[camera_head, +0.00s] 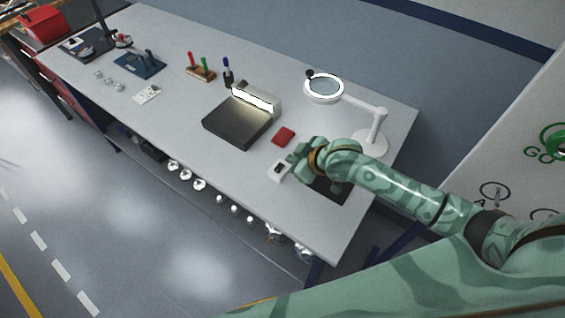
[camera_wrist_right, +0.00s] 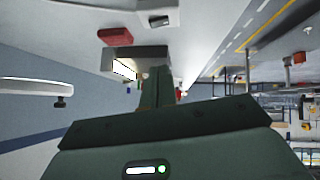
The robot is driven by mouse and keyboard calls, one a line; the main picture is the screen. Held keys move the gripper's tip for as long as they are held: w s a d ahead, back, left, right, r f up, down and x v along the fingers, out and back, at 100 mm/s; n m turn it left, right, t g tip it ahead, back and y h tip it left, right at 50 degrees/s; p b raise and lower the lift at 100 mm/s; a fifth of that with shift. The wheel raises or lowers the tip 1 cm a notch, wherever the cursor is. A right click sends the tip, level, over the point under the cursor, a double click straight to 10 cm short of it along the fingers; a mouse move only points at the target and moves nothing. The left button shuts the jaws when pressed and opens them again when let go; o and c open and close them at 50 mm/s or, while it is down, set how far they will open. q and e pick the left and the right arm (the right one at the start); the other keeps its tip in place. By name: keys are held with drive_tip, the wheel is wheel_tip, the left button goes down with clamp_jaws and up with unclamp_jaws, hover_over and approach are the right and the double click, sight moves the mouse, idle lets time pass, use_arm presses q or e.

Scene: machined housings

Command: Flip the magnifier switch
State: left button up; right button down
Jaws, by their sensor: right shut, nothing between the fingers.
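The magnifier (camera_head: 324,100) is a white ring lens on a white jointed arm, with its round base (camera_head: 370,146) at the right end of the bench. The ring looks bright. It also shows edge-on at the left of the right wrist view (camera_wrist_right: 35,87). A small white box with a dark patch (camera_head: 279,171) sits near the bench's front edge; it also shows at the top of the wrist view (camera_wrist_right: 158,11). Whether it is the magnifier's switch I cannot tell. My right gripper (camera_head: 297,155) is shut and empty, above the bench close behind the box. My left gripper is out of view.
A red block (camera_head: 284,136) lies just behind the gripper. A dark plate with a pale lit housing (camera_head: 240,122) stands left of it. A dark mat (camera_head: 328,190) lies partly under my right arm. Pens in holders (camera_head: 201,72) stand farther back. The bench front left of the box is clear.

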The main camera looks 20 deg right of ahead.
drive_tip(key=b, duration=0.2)
hover_over(284, 170)
drive_tip(key=a, duration=0.1)
drive_tip(key=f, duration=0.4)
drive_tip(key=shift+s+f, duration=0.25)
drive_tip(key=shift+f, duration=0.1)
drive_tip(key=f, duration=0.1)
drive_tip(key=f+b, duration=0.1)
drive_tip(key=f, duration=0.1)
drive_tip(key=shift+w+d, duration=0.1)
drive_tip(key=shift+d, duration=0.25)
drive_tip(key=shift+w+f, duration=0.1)
drive_tip(key=shift+f, duration=0.25)
drive_tip(key=shift+d, duration=0.1)
